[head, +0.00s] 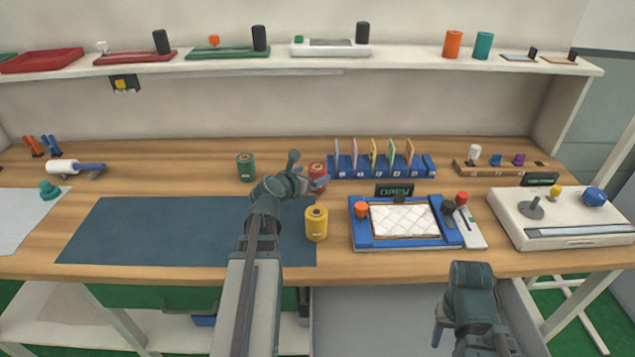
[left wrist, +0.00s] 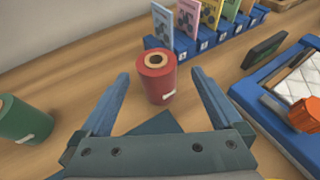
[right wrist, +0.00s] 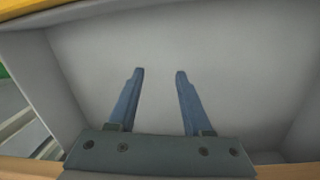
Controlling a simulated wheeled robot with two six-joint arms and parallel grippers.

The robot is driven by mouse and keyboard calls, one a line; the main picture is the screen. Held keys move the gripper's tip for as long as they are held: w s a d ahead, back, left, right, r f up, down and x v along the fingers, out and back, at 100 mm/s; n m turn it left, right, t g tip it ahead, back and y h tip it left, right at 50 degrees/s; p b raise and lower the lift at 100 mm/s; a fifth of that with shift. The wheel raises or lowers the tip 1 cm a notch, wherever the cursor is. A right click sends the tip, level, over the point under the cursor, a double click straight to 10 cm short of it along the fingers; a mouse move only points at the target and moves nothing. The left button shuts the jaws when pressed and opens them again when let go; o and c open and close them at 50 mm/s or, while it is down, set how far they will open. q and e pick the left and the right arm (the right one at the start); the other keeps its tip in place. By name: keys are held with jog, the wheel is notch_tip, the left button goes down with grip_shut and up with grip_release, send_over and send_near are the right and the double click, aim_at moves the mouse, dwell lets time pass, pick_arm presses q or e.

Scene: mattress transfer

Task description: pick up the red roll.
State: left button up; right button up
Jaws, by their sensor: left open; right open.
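The red roll (head: 318,172) stands upright on the wooden table, partly hidden by my left gripper (head: 307,172) in the head view. In the left wrist view the red roll (left wrist: 157,76) stands just beyond the open fingers of my left gripper (left wrist: 160,78), roughly centred on the gap between them. I see no finger touching it. My right gripper (right wrist: 157,72) is open and empty, and in the right wrist view it faces a pale grey surface below the table. In the head view my right gripper (head: 437,335) is low at the front right.
A green roll (head: 246,167) stands left of the red one and a yellow roll (head: 316,223) in front of it. A blue card rack (head: 433,166) is behind to the right. A blue-framed tray (head: 365,236) lies to the right. The dark mat (head: 150,230) is bare.

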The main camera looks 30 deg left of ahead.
aim_at(321, 168)
pick_arm(q)
jog(key=shift+b+x, duration=0.3)
jog(key=shift+x, duration=1.15)
pick_arm(e)
jog(key=shift+f, duration=0.55)
pick_arm(q)
jog(key=x, duration=0.1)
jog(key=b+x, duration=0.1)
jog(key=x, duration=0.3)
jog(key=shift+w+a+b, duration=0.15)
jog(key=shift+a+b, duration=0.15)
jog(key=shift+b, duration=0.1)
pick_arm(e)
jog(key=shift+f, duration=0.95)
pick_arm(q)
jog(key=shift+r, duration=0.1)
grip_shut()
